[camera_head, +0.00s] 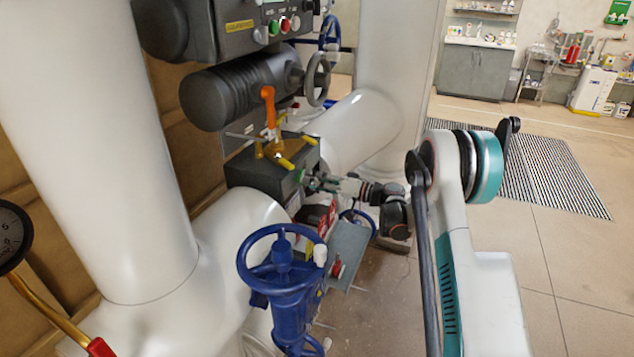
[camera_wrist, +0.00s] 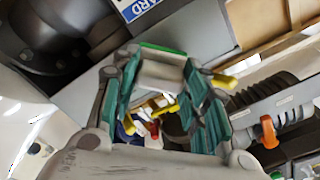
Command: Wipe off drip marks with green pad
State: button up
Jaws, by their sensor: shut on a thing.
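My gripper (camera_wrist: 160,72) fills the middle of the wrist view, its teal fingers shut on a pale block with a green edge, the green pad (camera_wrist: 163,48). The green edge lies against or very near a dark grey housing; I cannot tell whether it touches. In the head view my gripper (camera_head: 313,184) is small, at the right side of the dark grey valve box (camera_head: 255,172). I cannot make out drip marks in either view; the pad and fingers hide part of the grey face.
Yellow-tipped handles and an orange lever (camera_head: 268,105) stand on top of the box. A blue handwheel (camera_head: 282,232) is below it, a grey plate (camera_head: 347,252) beside that. Thick white pipes (camera_head: 110,150) crowd the left. Open floor (camera_head: 575,255) lies to the right.

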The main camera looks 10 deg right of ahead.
jog(key=shift+w+a, duration=0.4)
jog(key=shift+a, duration=0.1)
dwell(0.3)
jog(key=shift+w+d+b, duration=0.4)
jog(key=shift+w+d, duration=0.3)
jog(key=shift+w, duration=0.3)
jog(key=shift+w+d+b, duration=0.45)
jog(key=shift+w+d, duration=0.25)
jog(key=shift+w, duration=0.3)
jog(key=shift+w+d+b, duration=0.4)
jog(key=shift+w+d, duration=0.3)
jog(key=shift+w, duration=0.3)
jog(key=shift+s, duration=0.1)
jog(key=shift+s+a+b, duration=0.45)
jog(key=shift+s+a, duration=0.6)
jog(key=shift+s, duration=0.3)
jog(key=shift+s+a+b, duration=0.4)
jog(key=shift+s+a, duration=0.6)
jog(key=shift+s, duration=0.35)
jog(key=shift+s+a, duration=0.1)
jog(key=shift+s, duration=0.1)
jog(key=shift+r, duration=0.15)
